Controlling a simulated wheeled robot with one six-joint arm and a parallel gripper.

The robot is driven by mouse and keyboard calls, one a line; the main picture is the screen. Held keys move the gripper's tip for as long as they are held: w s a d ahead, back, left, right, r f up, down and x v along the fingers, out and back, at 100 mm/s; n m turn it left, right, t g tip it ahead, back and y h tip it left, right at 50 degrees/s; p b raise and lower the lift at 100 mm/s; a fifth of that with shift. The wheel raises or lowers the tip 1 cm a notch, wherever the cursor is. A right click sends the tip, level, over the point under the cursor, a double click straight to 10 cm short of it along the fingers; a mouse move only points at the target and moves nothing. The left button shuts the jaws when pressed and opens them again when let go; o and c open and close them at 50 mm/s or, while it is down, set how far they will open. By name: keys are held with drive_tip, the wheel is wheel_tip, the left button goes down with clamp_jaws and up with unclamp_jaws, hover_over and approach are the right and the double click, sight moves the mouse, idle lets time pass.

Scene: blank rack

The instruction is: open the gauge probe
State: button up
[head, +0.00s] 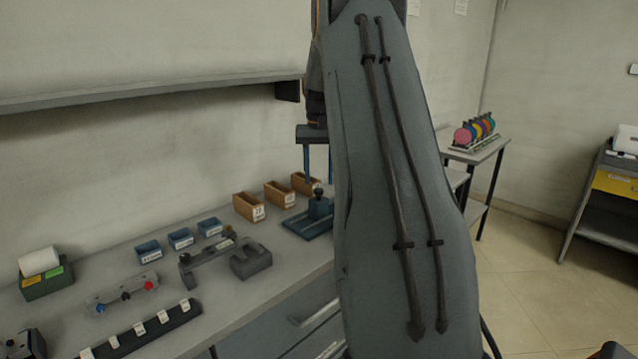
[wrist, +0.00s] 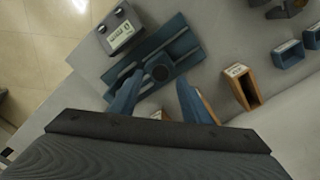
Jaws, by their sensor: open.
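A blue fixture that looks like the gauge probe stands on the bench, with a blue base plate (head: 301,225) and a dark round knob (head: 319,191) on top. In the wrist view the blue plate (wrist: 183,52) has raised bars, and the knob (wrist: 160,73) shows from above. A grey box with a small display (wrist: 119,36) stands at its upper left. My gripper (head: 318,180) points down above the fixture, open and empty. In the wrist view its blue fingertips (wrist: 158,80) lie either side of the knob. My arm hides the fixture's right part in the head view.
Wooden bins (head: 249,207) stand behind the fixture, and small blue bins (head: 180,238) stand left of them. A grey bracket (head: 250,262) lies on the bench nearer the front. A wall shelf (head: 150,93) runs above the bench.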

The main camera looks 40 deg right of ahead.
sight(319, 189)
drive_tip(key=shift+f+p, duration=0.3)
drive_tip(key=shift+f, duration=1.35)
clamp_jaws()
